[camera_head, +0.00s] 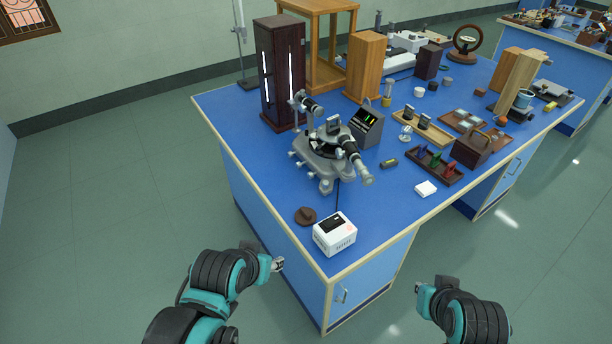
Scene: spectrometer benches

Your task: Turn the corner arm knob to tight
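A grey spectrometer (325,160) with a black round table and two telescope tubes stands near the left corner of the blue bench (235,150). Several small pale knobs (299,164) stick out from the left and front of its base. I cannot tell which is the corner arm knob, or how tight any is. My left gripper (279,264) is small in view, off the bench's left side and below the spectrometer, apart from it. My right gripper (420,288) is by the bench's front side, mostly hidden by its own arm. Neither visibly touches anything; their finger openings are unclear.
A white box (335,234) and a brown round piece (305,216) sit at the near corner. A dark lamp cabinet (282,75) stands behind the spectrometer, and a grey meter box (367,126) is to its right. The floor left of the bench is clear.

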